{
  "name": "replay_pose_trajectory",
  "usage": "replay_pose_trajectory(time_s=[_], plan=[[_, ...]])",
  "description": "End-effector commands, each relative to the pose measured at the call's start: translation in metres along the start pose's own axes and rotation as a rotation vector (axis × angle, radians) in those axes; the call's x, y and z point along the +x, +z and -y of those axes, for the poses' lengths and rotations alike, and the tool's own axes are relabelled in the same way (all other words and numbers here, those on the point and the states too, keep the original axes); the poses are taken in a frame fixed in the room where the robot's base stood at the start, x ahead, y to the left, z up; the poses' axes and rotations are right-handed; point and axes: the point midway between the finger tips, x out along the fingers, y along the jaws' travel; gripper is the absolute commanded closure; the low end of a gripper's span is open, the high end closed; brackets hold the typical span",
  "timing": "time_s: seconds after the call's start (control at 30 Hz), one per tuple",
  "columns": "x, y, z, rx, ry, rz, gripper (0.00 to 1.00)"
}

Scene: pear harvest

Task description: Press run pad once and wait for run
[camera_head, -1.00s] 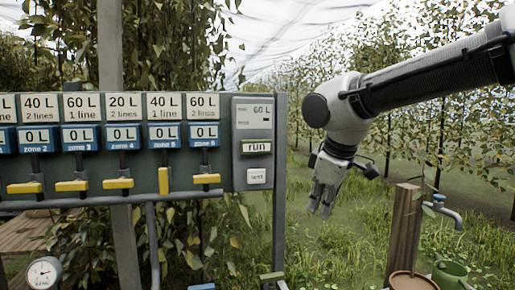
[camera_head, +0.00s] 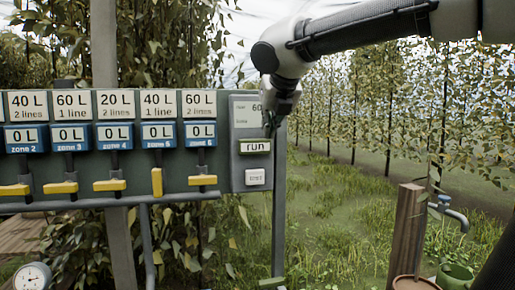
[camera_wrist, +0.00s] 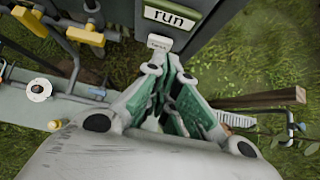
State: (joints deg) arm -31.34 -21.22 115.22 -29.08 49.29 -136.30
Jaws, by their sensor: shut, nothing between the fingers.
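My gripper (camera_head: 271,128) is shut and empty, in front of the panel's right edge, just above and right of the run pad. In the wrist view my closed fingers (camera_wrist: 172,65) point toward the panel, close to the small white button. Contact with the pad cannot be seen.
A small white button (camera_head: 255,177) sits below the run pad. The zone displays (camera_head: 115,135) read 0 L. Most yellow levers (camera_head: 109,185) are horizontal; the zone 5 lever (camera_head: 157,182) is vertical. A wooden post (camera_head: 408,225) with a tap (camera_head: 453,213) stands right. Grass between is open.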

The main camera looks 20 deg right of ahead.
Motion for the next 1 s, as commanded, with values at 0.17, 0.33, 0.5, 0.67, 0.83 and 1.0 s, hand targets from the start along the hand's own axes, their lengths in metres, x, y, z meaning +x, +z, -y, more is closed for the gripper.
replay_pose_trajectory(time_s=[0.17,0.33,0.5,0.67,0.83,1.0], plan=[[0.0,0.0,0.0,-0.012,0.0,-0.001,1.0],[0.001,0.0,0.0,-0.01,0.0,-0.001,1.0],[0.012,-0.001,0.001,-0.009,-0.002,-0.003,1.0],[0.041,-0.002,0.001,-0.009,-0.004,-0.006,1.0],[0.079,-0.002,0.001,-0.008,-0.003,-0.006,1.0],[0.109,0.006,0.0,-0.008,-0.002,-0.003,1.0]])
